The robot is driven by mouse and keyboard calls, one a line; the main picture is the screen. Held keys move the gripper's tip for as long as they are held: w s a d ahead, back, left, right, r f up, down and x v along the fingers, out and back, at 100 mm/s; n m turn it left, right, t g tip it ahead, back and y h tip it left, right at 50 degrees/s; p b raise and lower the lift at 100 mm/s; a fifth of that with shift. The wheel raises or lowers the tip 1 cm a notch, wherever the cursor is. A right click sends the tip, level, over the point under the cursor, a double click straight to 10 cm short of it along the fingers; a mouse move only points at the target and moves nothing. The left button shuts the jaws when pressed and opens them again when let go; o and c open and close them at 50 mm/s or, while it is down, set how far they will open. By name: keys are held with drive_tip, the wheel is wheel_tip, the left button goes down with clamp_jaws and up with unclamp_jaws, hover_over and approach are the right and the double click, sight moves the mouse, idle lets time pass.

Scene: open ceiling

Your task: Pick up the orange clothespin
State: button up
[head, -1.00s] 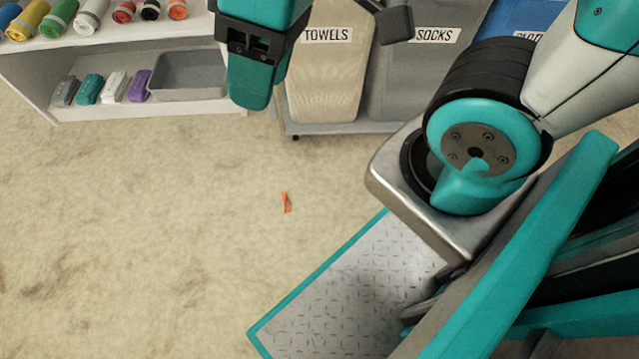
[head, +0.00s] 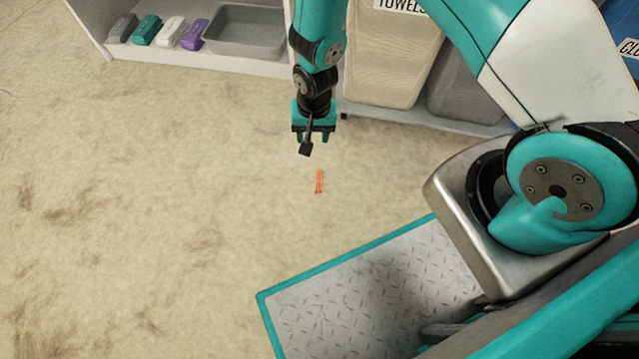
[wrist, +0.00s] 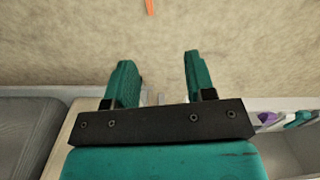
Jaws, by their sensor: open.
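The orange clothespin (head: 319,181) lies on the beige floor in the head view, left of and beyond my base plate. Part of it also shows at the top edge of the wrist view (wrist: 150,6), cut off by the frame. My gripper (head: 315,138) points down and is a little behind the clothespin in the head view, apart from it. In the wrist view its two teal fingers (wrist: 156,75) are spread with nothing between them, and the clothespin is beyond the fingertips.
A white shelf (head: 150,61) stands at the back left with a grey tray (head: 240,49) and several small coloured items. A towels bin (head: 392,60) and a grey bin (head: 465,95) stand behind my gripper on the right. The floor around the clothespin is clear.

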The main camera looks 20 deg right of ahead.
hover_over(319, 184)
wheel_tip(319, 184, down, 7)
drive_tip(key=shift+m+h, duration=0.3)
drive_tip(key=shift+m, duration=0.1)
drive_tip(key=f+b, duration=0.2)
drive_tip(key=f, duration=0.1)
drive_tip(key=f+b, duration=0.3)
drive_tip(key=f, duration=0.1)
drive_tip(key=f+b, duration=0.2)
drive_tip(key=f, duration=0.1)
drive_tip(key=shift+s+d+f, duration=0.1)
drive_tip(key=shift+d+f, duration=0.2)
drive_tip(key=shift+f, duration=0.1)
drive_tip(key=f+b, duration=0.6)
drive_tip(key=shift+a+f, duration=0.25)
drive_tip(key=shift+a, duration=0.05)
drive_tip(key=shift+r, duration=0.15)
clamp_jaws()
